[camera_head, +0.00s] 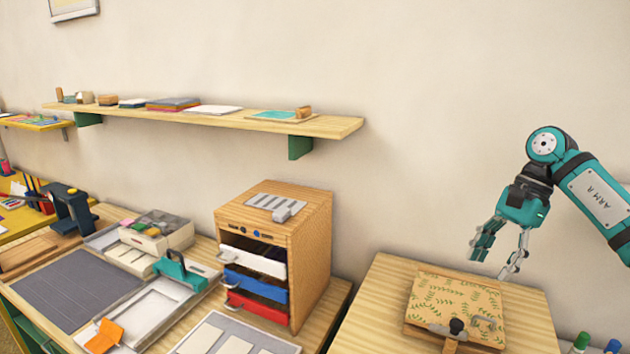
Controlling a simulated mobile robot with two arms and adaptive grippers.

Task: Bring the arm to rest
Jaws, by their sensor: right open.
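My right gripper (497,258) is open and empty. It hangs from my right arm at the right of the head view, fingers pointing down. It appears above the far right part of a light wood table, over or behind a patterned board (455,300). The board has a green leaf print and a dark knob at its front edge. I cannot tell the exact height of the fingertips above the table. My left gripper is not in view.
A wooden drawer cabinet (316,250) with white, blue and red drawers stands left of the board. A wall shelf (340,127) carries stamps and paper stacks. The left table holds a grey mat (75,290) and trays. Wall space around my right arm is clear.

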